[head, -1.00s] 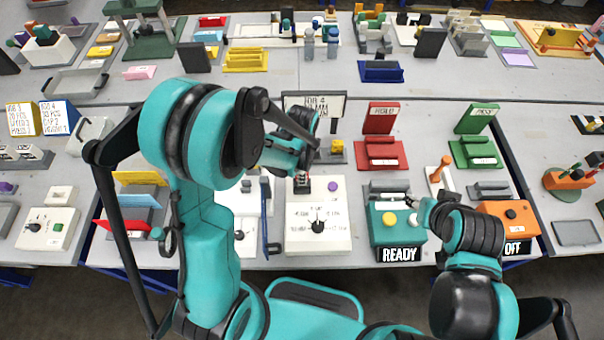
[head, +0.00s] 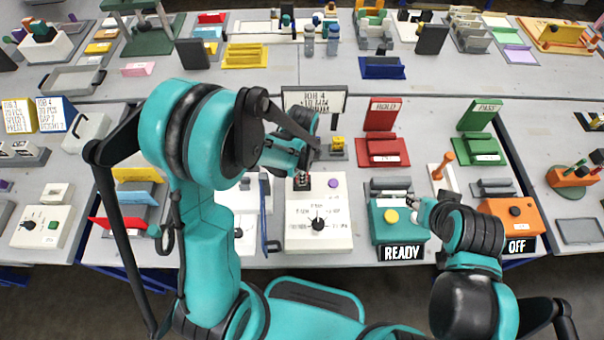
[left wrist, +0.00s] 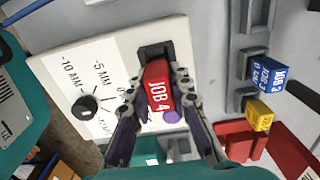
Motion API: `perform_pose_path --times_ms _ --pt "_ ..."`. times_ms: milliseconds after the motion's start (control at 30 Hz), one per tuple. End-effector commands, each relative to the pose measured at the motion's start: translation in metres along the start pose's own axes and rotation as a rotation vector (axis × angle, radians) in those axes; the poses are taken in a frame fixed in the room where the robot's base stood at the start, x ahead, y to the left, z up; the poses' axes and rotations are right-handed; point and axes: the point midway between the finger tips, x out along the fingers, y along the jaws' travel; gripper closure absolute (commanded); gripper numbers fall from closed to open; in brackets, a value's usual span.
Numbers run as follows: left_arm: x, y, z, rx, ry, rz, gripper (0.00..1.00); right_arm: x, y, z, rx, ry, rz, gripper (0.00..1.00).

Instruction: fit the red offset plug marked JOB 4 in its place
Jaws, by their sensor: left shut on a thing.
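The red offset plug marked JOB 4 (left wrist: 158,90) is between the fingers of my left gripper (left wrist: 162,84), which is shut on it. Its label faces the left wrist camera. The plug's far end is at a dark socket (left wrist: 153,51) in the white dial box (left wrist: 115,50); I cannot tell how deep it sits. In the head view my left gripper (head: 302,178) is over the back left of that box (head: 335,238), and the plug is mostly hidden. My right gripper (head: 410,201) is over the teal READY box (head: 385,236); its jaws are too small to read.
Behind the dial box stands a sign reading JOB 4, +10 MM (head: 330,100). Blue (left wrist: 267,75) and yellow (left wrist: 259,114) plugs sit in a grey rack beside it. A red HOLD stand (head: 382,150) and an orange OFF box (head: 512,218) are to the right.

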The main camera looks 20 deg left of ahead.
Motion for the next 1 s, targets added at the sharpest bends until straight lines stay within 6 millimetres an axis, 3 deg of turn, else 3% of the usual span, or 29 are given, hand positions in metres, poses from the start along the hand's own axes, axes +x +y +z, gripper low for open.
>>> perform_pose_path --times_ms 300,333,400,767,867,1000 --pt "0.009 0.000 0.000 0.000 0.000 0.000 1.00 0.007 0.000 0.005 0.000 0.000 0.000 0.60" --pt "0.008 0.000 0.000 0.000 0.000 0.000 0.73 0.006 0.000 0.005 0.000 0.000 0.000 0.60" --pt "0.008 0.000 0.000 0.000 0.000 0.000 0.56 0.006 0.000 0.004 0.000 0.000 0.000 0.60" --pt "0.006 0.000 0.000 0.000 0.000 0.000 0.56 0.006 0.000 0.004 0.000 0.000 0.000 0.60" --pt "0.000 0.000 0.000 0.000 0.000 0.000 0.56 0.006 0.000 0.004 0.000 0.000 0.000 0.60" --pt "-0.024 0.001 0.000 0.000 0.000 0.000 0.56 0.006 0.000 0.004 0.000 0.000 0.000 0.60"
